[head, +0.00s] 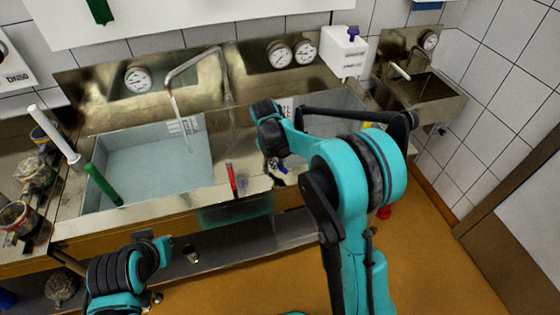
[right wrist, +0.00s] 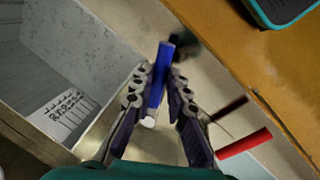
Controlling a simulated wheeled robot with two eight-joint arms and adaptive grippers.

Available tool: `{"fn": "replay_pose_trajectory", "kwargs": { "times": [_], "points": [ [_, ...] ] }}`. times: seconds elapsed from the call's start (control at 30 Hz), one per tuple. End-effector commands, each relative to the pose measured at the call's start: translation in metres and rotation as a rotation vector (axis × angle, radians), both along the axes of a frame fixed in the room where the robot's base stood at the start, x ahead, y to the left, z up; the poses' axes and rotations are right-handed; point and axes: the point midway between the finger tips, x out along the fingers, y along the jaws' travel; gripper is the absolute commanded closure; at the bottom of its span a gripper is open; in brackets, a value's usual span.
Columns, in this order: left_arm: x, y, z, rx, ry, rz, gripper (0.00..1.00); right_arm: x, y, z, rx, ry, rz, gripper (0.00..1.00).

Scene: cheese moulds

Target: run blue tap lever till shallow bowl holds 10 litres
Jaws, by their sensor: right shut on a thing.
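The blue tap lever (right wrist: 158,85) stands between the fingers of my right gripper (right wrist: 157,92) in the right wrist view, and the gripper is shut on it. In the head view this gripper (head: 278,165) is at the sink's front edge, partly behind my arm. Two basins show: a wide left one (head: 150,165) and a right one (head: 340,100), mostly hidden by my arm. I cannot tell which is the shallow bowl. A bent spout (head: 195,62) hangs over the left basin, with a thin pale line, perhaps water, below it. My left arm is low at left; its fingers are unclear.
A red lever (head: 232,178) stands left of my right gripper, and a green lever (head: 103,185) is at the far left. A scale (head: 185,125) marks the left basin's back wall. Dial gauges (head: 138,79) line the splashback. Jars crowd the left counter.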

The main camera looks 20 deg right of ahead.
Motion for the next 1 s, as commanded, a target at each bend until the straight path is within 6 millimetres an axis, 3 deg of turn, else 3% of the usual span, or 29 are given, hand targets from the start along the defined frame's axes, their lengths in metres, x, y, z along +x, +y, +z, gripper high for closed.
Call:
{"fn": "replay_pose_trajectory", "kwargs": {
  "times": [0.5, 1.0],
  "points": [
    [0.000, 0.000, 0.002, 0.000, 0.000, 0.000, 1.00, -0.007, 0.027, 0.000, 0.000, 0.000, -0.378, 1.00],
    [0.000, 0.000, 0.002, 0.000, 0.000, 0.000, 1.00, -0.007, 0.036, 0.000, 0.000, 0.000, -0.507, 1.00]
  ]
}}
